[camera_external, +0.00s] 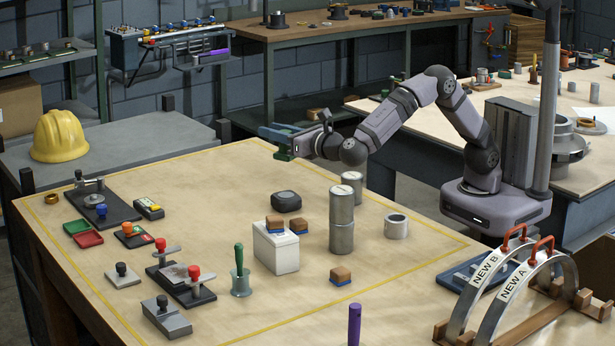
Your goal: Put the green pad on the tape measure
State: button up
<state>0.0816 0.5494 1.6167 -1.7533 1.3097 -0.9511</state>
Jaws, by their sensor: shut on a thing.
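My gripper (276,140) is above the far part of the table, held out level to the left. It is shut on a small dark green piece (285,153), which looks like the green pad; the fingers partly hide it. The tape measure (287,202) is a dark rounded case lying on the table below the gripper and nearer the camera, with nothing on it. A flat green square (76,227) lies at the left of the table beside a red one (88,239).
Stamps and clamps fill the left side.

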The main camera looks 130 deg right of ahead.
notch_tip(320, 180, down, 10)
jog(key=p, duration=0.1)
dwell(0.7)
jog(key=shift+f, duration=0.2)
jog(key=o, duration=1.1)
jog(key=shift+r, duration=0.1)
jog(key=shift+c, duration=0.2)
